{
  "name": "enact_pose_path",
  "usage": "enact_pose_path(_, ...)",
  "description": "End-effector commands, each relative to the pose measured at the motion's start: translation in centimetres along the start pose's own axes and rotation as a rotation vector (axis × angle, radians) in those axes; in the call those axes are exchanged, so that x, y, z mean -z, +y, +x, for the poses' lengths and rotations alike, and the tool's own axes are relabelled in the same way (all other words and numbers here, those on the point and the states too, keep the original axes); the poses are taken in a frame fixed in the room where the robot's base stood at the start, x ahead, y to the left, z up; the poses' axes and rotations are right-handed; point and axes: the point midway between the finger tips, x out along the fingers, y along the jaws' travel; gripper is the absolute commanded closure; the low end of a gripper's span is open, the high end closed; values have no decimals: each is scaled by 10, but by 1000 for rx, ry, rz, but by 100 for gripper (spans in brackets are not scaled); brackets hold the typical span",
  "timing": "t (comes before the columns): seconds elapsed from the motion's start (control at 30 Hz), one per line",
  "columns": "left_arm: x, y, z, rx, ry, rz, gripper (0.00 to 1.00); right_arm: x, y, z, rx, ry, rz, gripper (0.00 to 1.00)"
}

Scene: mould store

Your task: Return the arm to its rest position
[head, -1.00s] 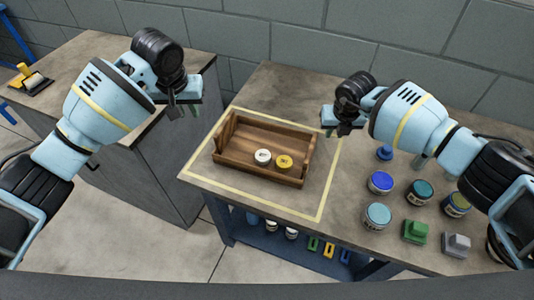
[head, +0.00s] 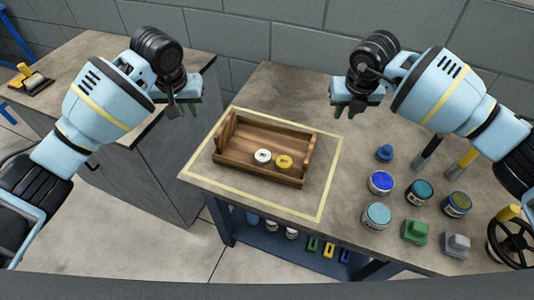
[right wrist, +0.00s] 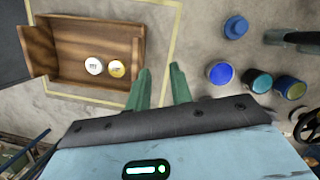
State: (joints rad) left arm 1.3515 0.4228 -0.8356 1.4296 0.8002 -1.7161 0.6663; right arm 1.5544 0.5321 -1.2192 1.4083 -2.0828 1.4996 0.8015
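My left gripper (head: 183,108) hangs at the upper left of the head view, above the gap between the two benches, with nothing seen in it. Its fingers are small there and I cannot tell how far apart they are. My right gripper (head: 345,111) is raised over the right bench, to the right of the wooden tray. In the right wrist view its two green fingers (right wrist: 158,85) stand apart with nothing between them. The wooden tray (head: 232,165) holds a white-lidded jar (head: 262,157) and a yellow-lidded jar (head: 284,162).
A yellow outline (head: 327,190) surrounds the tray. On the right are a blue-lidded jar (head: 381,182), teal jars (head: 376,215), a blue knob-like piece (head: 384,153), a green block (head: 415,231), a grey block (head: 456,245), brushes (head: 428,152) and a handwheel (head: 512,241). The bench behind the tray is clear.

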Motion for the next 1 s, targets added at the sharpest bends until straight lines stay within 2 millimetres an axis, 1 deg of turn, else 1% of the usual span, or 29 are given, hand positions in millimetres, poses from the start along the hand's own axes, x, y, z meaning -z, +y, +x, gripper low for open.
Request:
enact_pose_path(0.1,0,0,0,0,0,0,78,0,0,-8,1,0,0,78)
enact_pose_path(0.2,0,0,0,0,0,0,78,0,0,-11,1,0,0,78)
enact_pose_path(0.67,0,0,0,0,0,0,78,0,0,-11,0,0,0,78)
enact_pose_path(0.77,-2,1,3,-2,-3,4,78,3,5,-8,-17,4,-5,78)
enact_pose_path(0.87,-12,6,12,-11,-11,21,78,14,26,1,-100,17,-26,78)
enact_pose_path(0.97,-32,15,30,-30,-27,52,78,37,69,13,-275,39,-57,78)
enact_pose_path(1.0,-42,20,38,-41,-34,69,78,50,91,16,-368,50,-65,78)
